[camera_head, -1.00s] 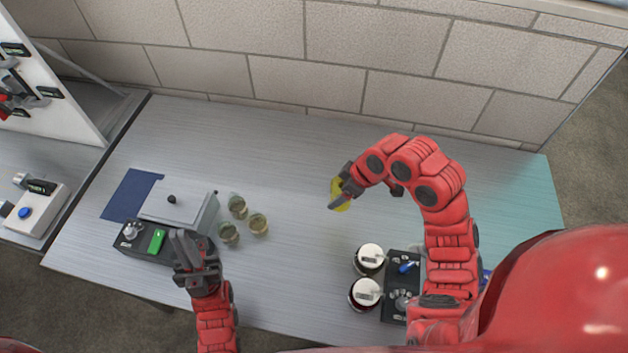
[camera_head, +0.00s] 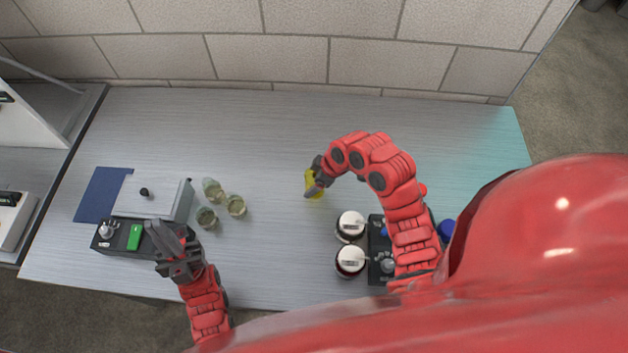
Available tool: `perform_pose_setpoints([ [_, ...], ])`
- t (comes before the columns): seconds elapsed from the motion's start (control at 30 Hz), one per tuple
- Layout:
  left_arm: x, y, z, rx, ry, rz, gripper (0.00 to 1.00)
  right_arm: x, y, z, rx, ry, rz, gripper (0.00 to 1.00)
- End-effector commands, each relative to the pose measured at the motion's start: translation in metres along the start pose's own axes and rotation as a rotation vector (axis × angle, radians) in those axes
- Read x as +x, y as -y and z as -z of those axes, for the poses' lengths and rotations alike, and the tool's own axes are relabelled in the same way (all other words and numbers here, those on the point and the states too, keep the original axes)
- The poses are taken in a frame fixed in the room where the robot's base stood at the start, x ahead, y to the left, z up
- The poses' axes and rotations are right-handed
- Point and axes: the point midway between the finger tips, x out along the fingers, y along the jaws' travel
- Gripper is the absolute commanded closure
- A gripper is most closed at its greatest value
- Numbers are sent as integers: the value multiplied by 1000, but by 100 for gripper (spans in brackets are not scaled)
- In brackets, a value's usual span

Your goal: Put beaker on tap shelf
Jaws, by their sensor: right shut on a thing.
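My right gripper (camera_head: 315,182) is shut on a yellow thing (camera_head: 311,186), mostly covered by the fingers. It is over the middle of the grey bench; I cannot tell whether the thing is a beaker or whether it touches the bench. Three small glass vessels with pale yellow contents, one of them (camera_head: 236,206), stand in a cluster left of it. My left gripper (camera_head: 170,248) is by the black box with a green part (camera_head: 134,238); its finger gap is unclear. No tap shelf is clearly seen; a white panel (camera_head: 22,122) is cut off at the left edge.
Two dark jars with white lids (camera_head: 351,224) stand beside a black device (camera_head: 379,240), close to my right forearm. A grey box (camera_head: 150,199) and a blue mat (camera_head: 99,195) are at the left. The back of the bench (camera_head: 250,125) is clear, up to a block wall.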

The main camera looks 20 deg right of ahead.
Motion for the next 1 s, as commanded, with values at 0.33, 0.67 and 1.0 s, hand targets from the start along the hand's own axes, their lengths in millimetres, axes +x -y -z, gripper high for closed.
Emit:
perform_pose_setpoints([
  [0.33, -3, 0, 0, 0, 0, 0, 100, 3, 0, -1, 0, 0, 0, 0],
  [0.67, -2, 0, 0, 0, 0, 0, 100, -5, -1, 0, 1, -1, -1, 0],
  [1.0, 8, 0, 1, 0, 0, 0, 100, -82, -3, 0, 1, 3, -7, 0],
])
